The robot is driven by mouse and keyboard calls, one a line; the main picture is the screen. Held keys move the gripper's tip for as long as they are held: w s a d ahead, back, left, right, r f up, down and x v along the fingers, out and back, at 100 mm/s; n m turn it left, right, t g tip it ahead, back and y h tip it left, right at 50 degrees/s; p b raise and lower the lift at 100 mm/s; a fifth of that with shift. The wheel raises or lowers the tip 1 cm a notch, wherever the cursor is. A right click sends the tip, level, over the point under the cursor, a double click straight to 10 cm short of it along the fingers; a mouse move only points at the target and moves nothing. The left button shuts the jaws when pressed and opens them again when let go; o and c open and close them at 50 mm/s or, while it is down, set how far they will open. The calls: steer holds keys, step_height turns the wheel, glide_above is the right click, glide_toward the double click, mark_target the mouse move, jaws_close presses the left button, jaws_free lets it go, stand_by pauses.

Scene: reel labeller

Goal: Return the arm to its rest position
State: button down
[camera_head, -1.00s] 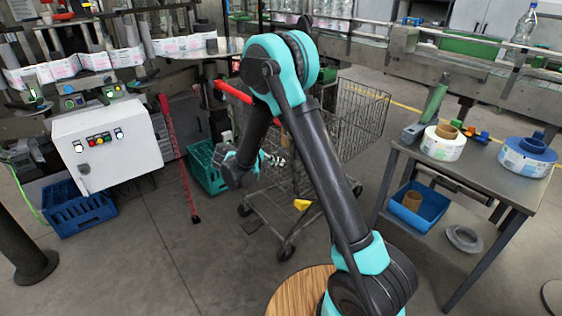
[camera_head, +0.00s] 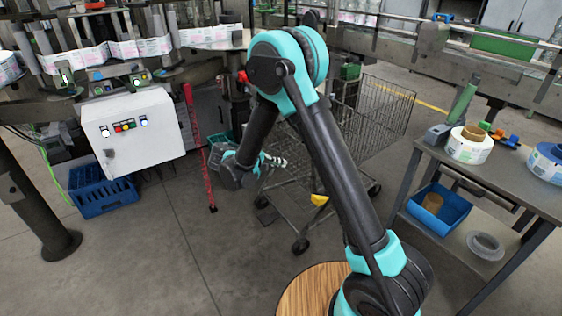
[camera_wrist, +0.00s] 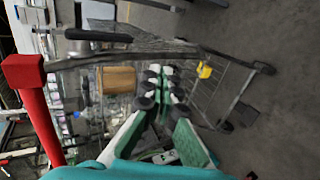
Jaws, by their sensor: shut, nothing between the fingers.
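My arm rises from the wooden-topped round base at the lower middle of the head view and bends at a teal and black elbow. My gripper (camera_head: 275,162) hangs to the left of the upper arm, in front of the wire shopping cart (camera_head: 376,120). In the wrist view, my gripper (camera_wrist: 163,90) is shut with nothing between its fingers. I cannot tell the exact gap between gripper and cart.
A grey table (camera_head: 505,190) with label reels (camera_head: 468,146) and a blue bin (camera_head: 450,207) stands at right. A white control box (camera_head: 135,130), a blue crate (camera_head: 100,195) and a red post (camera_head: 203,165) stand at left.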

steer(key=s+d+r+m+g+y, duration=0.15)
steer(key=s+d, duration=0.25)
steer(key=d, duration=0.4)
steer(key=s+d+r+m+g+y, duration=0.1)
steer(key=s+d+g+y, duration=0.15)
steer(key=d, duration=0.65)
steer(key=s+d+f+m+y, duration=0.1)
steer(key=s+d+m+y, duration=0.1)
steer(key=s, duration=0.7)
steer(key=s+d+f+m+y, duration=0.1)
steer(key=s+d+m+y, duration=0.1)
steer(key=s, duration=0.7)
steer(key=shift+s+d+m+t+y, duration=0.25)
steer(key=shift+d+m+t+y, duration=0.15)
steer(key=shift+d+y, duration=0.6)
